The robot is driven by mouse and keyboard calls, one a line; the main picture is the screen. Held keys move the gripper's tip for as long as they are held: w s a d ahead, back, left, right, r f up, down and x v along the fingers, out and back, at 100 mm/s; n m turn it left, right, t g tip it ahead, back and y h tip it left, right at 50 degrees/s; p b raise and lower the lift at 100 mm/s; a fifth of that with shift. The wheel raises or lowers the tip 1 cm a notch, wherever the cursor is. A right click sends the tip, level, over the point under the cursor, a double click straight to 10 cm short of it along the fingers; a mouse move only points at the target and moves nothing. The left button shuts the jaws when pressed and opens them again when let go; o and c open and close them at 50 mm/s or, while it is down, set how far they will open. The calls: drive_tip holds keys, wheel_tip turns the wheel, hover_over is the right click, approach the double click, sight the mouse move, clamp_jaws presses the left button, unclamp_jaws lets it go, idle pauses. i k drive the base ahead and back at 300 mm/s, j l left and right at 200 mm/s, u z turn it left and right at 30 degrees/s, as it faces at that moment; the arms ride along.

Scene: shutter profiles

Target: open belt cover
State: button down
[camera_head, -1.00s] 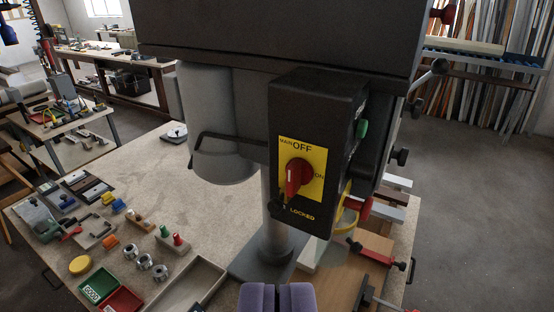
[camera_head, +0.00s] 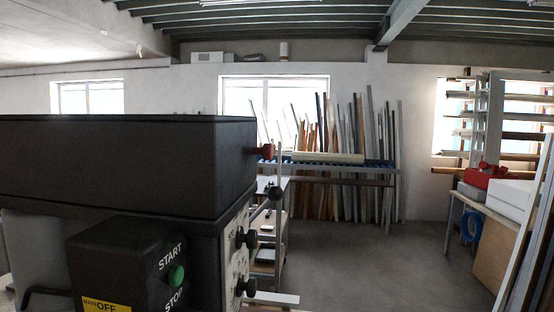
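The belt cover (camera_head: 120,165) is the large black box on top of the drill press at the left. It looks closed, its lid sitting level on the body. A red knob (camera_head: 265,151) sticks out of its right side. Below it is the black switch box (camera_head: 125,262) with a green START button (camera_head: 176,275) and the top of a yellow MAIN OFF plate (camera_head: 106,305). My gripper is not visible in this view.
A rack with upright boards (camera_head: 345,165) stands by the back wall. The grey floor (camera_head: 380,265) between is open.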

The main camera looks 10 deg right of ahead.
sight(197, 165)
drive_tip(key=i+l, duration=0.2)
drive_tip(key=l, duration=0.2)
drive_tip(key=i+l+u, duration=0.1)
drive_tip(key=l, duration=0.25)
drive_tip(key=i+l, duration=0.3)
drive_tip(key=i+l+u, duration=0.1)
drive_tip(key=i+l, duration=0.4)
drive_tip(key=i, duration=0.1)
